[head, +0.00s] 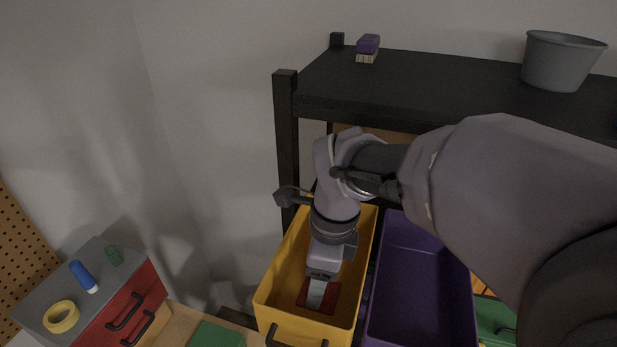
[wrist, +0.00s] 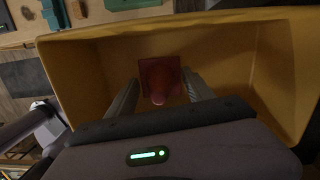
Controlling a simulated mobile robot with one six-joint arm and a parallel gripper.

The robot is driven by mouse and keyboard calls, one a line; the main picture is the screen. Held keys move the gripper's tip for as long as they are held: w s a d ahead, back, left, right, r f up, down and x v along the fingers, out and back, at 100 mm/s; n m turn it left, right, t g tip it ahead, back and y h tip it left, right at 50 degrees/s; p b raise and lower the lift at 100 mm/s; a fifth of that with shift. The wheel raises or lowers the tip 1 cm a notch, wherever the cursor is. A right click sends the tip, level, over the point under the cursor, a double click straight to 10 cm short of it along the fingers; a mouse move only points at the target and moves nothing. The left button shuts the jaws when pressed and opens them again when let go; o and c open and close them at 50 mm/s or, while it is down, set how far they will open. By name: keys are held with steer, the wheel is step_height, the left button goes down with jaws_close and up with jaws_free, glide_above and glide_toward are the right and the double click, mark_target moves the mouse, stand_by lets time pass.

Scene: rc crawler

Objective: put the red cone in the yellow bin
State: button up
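The yellow bin (head: 272,284) stands below the black shelf, and its wall also shows in the wrist view (wrist: 85,75). The red cone (wrist: 160,78) is inside the bin, its square base toward the bin floor and its rounded tip toward the wrist camera. In the head view its red base (head: 304,294) shows beside my finger. My gripper (wrist: 161,76) reaches down into the bin. Its fingers are spread, one on each side of the cone, with narrow gaps visible. I cannot tell whether the base rests flat on the floor.
A purple bin (head: 420,290) stands close to the right of the yellow one. A black shelf (head: 430,85) behind holds a grey bucket (head: 560,62) and a purple brush (head: 368,46). A red drawer cabinet (head: 130,300) at left carries yellow tape (head: 61,317) and a blue marker (head: 83,276).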

steer(key=shift+r, duration=0.1)
step_height(320, 180, up, 12)
steer(key=d+p, duration=0.1)
steer(key=p, duration=0.1)
steer(key=shift+s+d, duration=0.2)
steer(key=shift+d, duration=0.05)
